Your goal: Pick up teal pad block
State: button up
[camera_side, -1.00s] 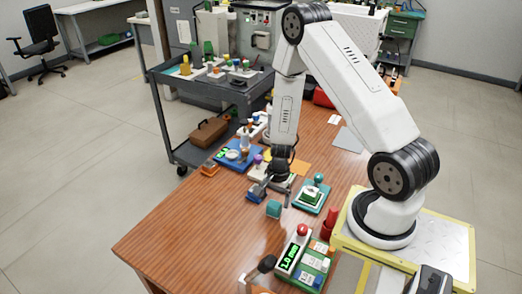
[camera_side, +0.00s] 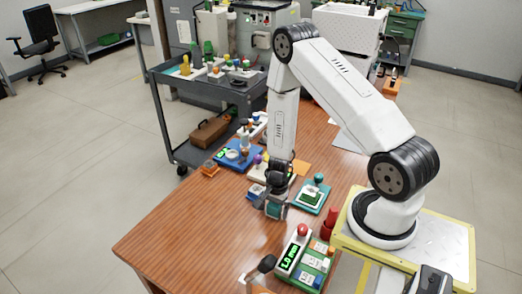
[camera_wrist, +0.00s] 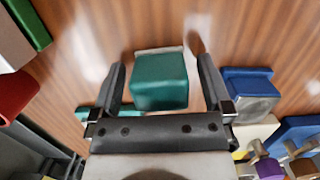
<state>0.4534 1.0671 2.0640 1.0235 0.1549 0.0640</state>
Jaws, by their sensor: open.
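The teal pad block (camera_wrist: 160,82) sits between the two fingers of my gripper (camera_wrist: 161,78) in the wrist view. The fingers are open, one on each side, with a gap showing on both sides. In the side view my gripper (camera_side: 274,206) is low over the table at the block's place and hides most of the block. Whether the block touches the table cannot be told from the wrist view.
A teal device (camera_side: 312,196) stands close to the right of my gripper, and a blue device (camera_side: 238,155) lies behind it. A panel with a green readout (camera_side: 292,252) and red button is nearer the front. The wooden table (camera_side: 190,235) is clear at front left.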

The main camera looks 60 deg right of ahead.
aim_at(274, 204)
jog(key=c, duration=1.3)
jog(key=shift+o, duration=0.2)
jog(key=shift+r, duration=0.15)
jog(key=shift+r, duration=4.85)
jog(key=o, duration=0.8)
jog(key=shift+c, duration=0.2)
jog(key=c, duration=0.6)
jog(key=s+d+r, duration=0.3)
jog(key=s+d, duration=0.5)
